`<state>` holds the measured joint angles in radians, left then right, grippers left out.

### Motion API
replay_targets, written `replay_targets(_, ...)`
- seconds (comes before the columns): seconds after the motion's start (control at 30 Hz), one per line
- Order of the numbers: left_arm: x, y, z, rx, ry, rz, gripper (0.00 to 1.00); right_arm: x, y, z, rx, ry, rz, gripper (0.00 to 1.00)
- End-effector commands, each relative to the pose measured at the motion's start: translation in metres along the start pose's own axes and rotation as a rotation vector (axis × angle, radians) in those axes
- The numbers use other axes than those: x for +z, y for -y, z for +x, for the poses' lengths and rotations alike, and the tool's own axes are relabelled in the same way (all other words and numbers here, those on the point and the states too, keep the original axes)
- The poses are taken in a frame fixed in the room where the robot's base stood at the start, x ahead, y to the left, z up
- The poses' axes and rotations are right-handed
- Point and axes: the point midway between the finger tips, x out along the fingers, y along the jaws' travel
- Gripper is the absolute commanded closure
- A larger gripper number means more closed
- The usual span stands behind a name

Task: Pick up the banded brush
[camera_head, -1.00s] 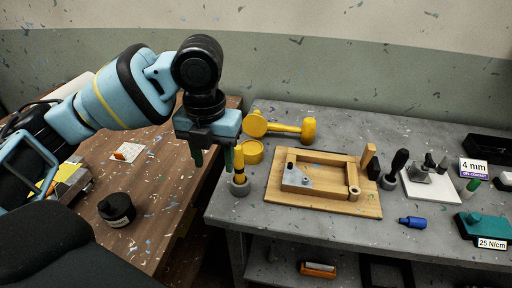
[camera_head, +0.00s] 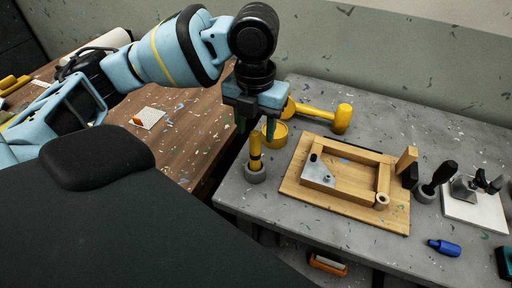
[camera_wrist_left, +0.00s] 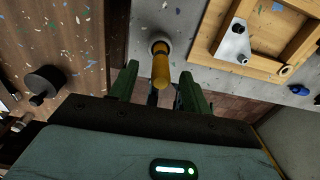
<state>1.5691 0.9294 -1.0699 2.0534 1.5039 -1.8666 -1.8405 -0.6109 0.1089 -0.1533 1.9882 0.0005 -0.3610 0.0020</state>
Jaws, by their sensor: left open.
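The brush (camera_head: 255,150) has a yellow handle with a dark band and stands upright in a round grey holder (camera_head: 255,173) near the left end of the grey bench. My left gripper (camera_head: 256,128) is open, pointing down, just above and around the handle's top. In the left wrist view the yellow handle (camera_wrist_left: 160,68) lies between the two green fingers (camera_wrist_left: 158,88), with gaps on both sides and no clear contact. The brush's lower end is hidden in the holder. My right gripper is not in view.
A wooden frame on a board (camera_head: 345,205) lies to the right. A black-handled tool (camera_head: 439,176) stands in another holder. A brown table (camera_head: 190,130) is at left.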

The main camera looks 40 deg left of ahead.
Motion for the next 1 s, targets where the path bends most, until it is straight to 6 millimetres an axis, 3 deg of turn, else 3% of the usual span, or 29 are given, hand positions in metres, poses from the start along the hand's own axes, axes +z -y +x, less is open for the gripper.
replay_targets(0.13, -0.001, 0.000, 0.007, 0.002, -0.001, 0.000, 0.52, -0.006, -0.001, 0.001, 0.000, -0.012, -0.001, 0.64)
replay_targets(0.43, -0.003, 0.002, 0.046, 0.001, 0.000, 0.000, 0.52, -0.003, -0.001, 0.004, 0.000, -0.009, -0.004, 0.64)
replay_targets(0.77, -0.003, 0.002, 0.051, 0.000, 0.003, 0.000, 0.52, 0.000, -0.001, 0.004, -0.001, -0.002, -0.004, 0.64)
replay_targets(1.0, -0.003, 0.002, 0.050, 0.000, 0.003, 0.000, 0.83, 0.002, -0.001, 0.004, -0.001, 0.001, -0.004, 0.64)
